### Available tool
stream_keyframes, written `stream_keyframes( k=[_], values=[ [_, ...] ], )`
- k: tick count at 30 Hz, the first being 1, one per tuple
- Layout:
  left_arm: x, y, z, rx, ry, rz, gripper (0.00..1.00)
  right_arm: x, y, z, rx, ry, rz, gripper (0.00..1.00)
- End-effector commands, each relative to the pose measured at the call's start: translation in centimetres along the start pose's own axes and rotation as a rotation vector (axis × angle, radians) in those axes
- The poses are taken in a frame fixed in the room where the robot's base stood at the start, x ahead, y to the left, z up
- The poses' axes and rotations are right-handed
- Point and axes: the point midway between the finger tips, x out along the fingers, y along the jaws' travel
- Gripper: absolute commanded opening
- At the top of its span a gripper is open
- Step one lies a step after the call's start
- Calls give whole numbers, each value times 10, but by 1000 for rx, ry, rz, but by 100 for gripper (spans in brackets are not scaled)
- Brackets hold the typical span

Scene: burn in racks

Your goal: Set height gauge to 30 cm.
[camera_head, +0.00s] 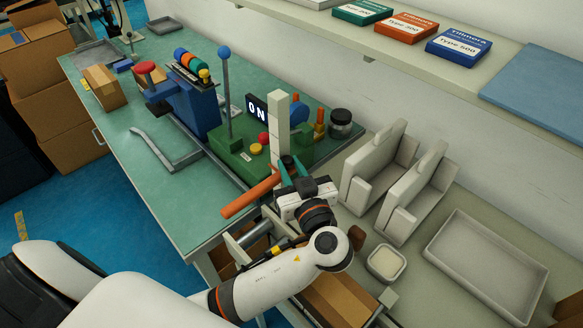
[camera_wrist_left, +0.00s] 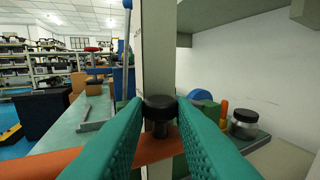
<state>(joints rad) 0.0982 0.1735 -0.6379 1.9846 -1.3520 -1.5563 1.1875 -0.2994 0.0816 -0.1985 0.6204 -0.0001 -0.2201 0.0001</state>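The height gauge looks to be the upright pale column (camera_head: 278,122) beside the green machine block; it fills the middle of the left wrist view (camera_wrist_left: 158,45). A black knob (camera_wrist_left: 160,108) sits in front of the column. An orange bar (camera_head: 250,193) runs across at the column, below the knob. My left gripper (camera_head: 291,165) is at the column, its teal fingers apart on either side of the knob, seemingly without pressing on it. No scale marks or height reading are legible. My right gripper is not in view.
A dark-lidded jar (camera_head: 341,122) stands behind. Pale angled holders (camera_head: 372,175) and an empty tray (camera_head: 485,265) lie to the right. A shelf (camera_head: 410,45) overhangs the back.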

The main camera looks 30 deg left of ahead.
Motion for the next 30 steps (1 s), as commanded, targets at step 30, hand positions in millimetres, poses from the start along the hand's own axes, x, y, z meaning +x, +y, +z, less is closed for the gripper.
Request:
stream_keyframes(
  k=[30],
  values=[
    [0,0,146,-2,-3,-1,0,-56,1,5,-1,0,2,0]
  ],
)
